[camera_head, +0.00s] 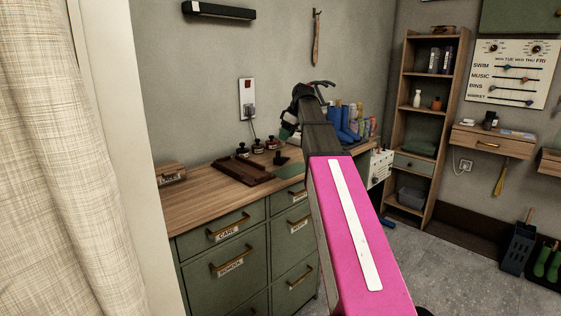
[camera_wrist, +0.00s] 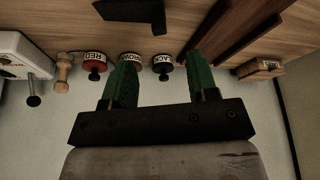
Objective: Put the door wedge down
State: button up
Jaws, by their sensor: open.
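A small dark block that looks like the door wedge (camera_head: 281,158) lies on the wooden bench top (camera_head: 205,196), near the polish tins. In the wrist view, a dark shape that looks like the same wedge (camera_wrist: 135,10) is cut off by the top edge. My gripper (camera_wrist: 162,78) has two green fingers standing apart with nothing held between them. In the head view my gripper (camera_head: 288,129) hangs above the back of the bench, partly hidden by my own arm.
Polish tins labelled red (camera_wrist: 95,66), brown (camera_wrist: 131,60) and black (camera_wrist: 162,66) stand along the wall, close to the fingers. A dark brown slatted rack (camera_head: 243,173) lies left of the wedge. A small labelled wooden block (camera_wrist: 261,69) stands farther along. The bench's front left is clear.

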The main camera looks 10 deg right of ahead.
aim_at(278, 151)
jog(key=x, duration=1)
jog(key=shift+w, duration=0.25)
jog(key=shift+r, duration=0.1)
grip_shut()
